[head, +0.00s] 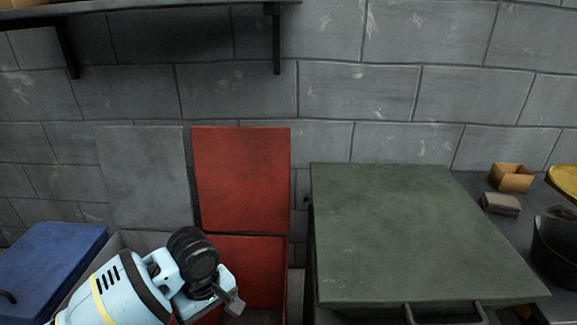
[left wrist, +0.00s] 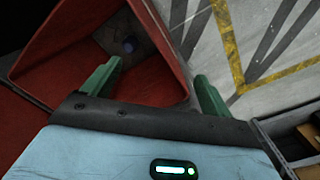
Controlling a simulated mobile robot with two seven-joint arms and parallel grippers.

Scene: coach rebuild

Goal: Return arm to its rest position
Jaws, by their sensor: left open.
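My left arm, light blue with a black wrist joint, comes in from the lower left in the head view. Its gripper (head: 232,303) is partly visible over the red bin (head: 262,268). In the left wrist view the two green fingers of my left gripper (left wrist: 157,84) are spread apart with nothing between them. My right gripper is in neither view.
The red bin's lid (head: 240,180) stands raised against the block wall. A blue lid (head: 50,262) is at left, a closed green lid (head: 410,235) at right. A small cardboard box (head: 511,177) and grey block (head: 500,203) lie further right. A shelf (head: 150,8) hangs above.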

